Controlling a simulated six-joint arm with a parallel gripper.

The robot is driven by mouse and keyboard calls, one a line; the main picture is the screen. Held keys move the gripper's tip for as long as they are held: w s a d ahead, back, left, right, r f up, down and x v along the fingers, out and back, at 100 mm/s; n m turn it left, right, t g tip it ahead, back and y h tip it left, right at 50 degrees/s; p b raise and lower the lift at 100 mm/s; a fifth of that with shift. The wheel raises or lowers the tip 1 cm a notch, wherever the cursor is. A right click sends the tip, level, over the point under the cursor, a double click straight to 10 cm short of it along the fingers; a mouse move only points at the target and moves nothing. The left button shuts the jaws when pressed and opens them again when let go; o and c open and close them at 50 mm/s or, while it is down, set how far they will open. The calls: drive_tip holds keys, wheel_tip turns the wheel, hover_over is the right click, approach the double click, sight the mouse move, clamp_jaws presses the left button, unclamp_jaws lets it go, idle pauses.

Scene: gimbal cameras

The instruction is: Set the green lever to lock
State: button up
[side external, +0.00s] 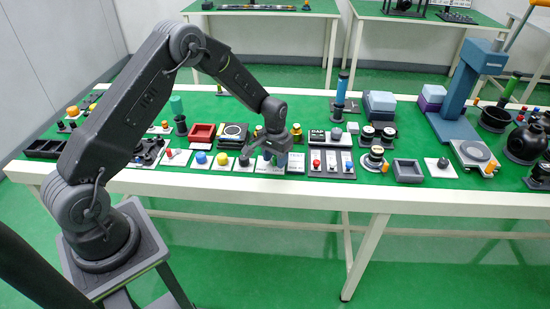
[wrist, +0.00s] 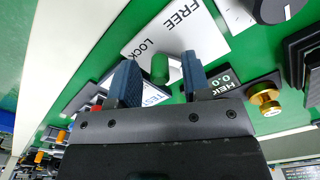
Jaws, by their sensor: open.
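The green lever (wrist: 160,68) shows in the wrist view as a short upright-looking green piece between my two blue fingertips. It stands at the edge of a white plate (wrist: 150,38) printed FREE and LOCK, closer to the word LOCK than to FREE. My gripper (wrist: 158,64) is open, with one finger on each side of the lever; I cannot tell whether either finger touches it. The lever's base is hidden. In the side external view my gripper (side external: 270,156) is low over the front row of panels and hides most of the lever's area.
In the wrist view, a small display (wrist: 224,80) and a brass knob (wrist: 265,98) sit right of my gripper. In the side external view, a yellow button (side external: 222,159) is left of it and a panel with several switches (side external: 330,164) is right. The table is crowded.

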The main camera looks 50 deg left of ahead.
drive_tip(key=shift+c, duration=0.2)
clamp_jaws()
drive_tip(key=shift+w+d+n, duration=0.1)
drive_tip(key=shift+w+n, duration=0.15)
drive_tip(key=shift+n, duration=0.45)
drive_tip(key=shift+o, duration=0.2)
unclamp_jaws()
wheel_tip(320, 180, up, 14)
idle(0.4)
